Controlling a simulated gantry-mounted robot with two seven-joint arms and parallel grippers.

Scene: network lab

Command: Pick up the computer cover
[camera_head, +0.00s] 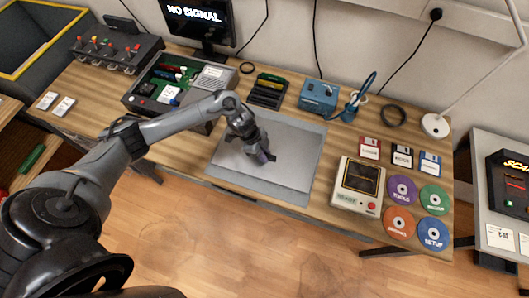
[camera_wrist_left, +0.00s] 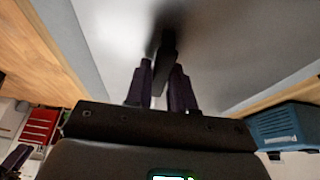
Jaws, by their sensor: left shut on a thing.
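The computer cover (camera_head: 288,160) is a flat grey metal panel on a grey mat (camera_head: 316,172) at the middle of the table. In the left wrist view the cover (camera_wrist_left: 235,45) fills the upper picture, with a dark handle (camera_wrist_left: 167,50) standing out from it. My left gripper (camera_head: 265,157) is over the cover's middle. In the left wrist view its purple-dark fingers (camera_wrist_left: 161,85) are shut on the handle, between them. The cover looks flat; whether it touches the mat is unclear. My right gripper is not in view.
An open computer case (camera_head: 178,85) with boards stands behind left. A black rack (camera_head: 268,91), a blue box (camera_head: 319,98) and a monitor (camera_head: 199,22) are behind. A beige drive (camera_head: 358,187), floppies (camera_head: 402,156) and several discs (camera_head: 402,188) lie right.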

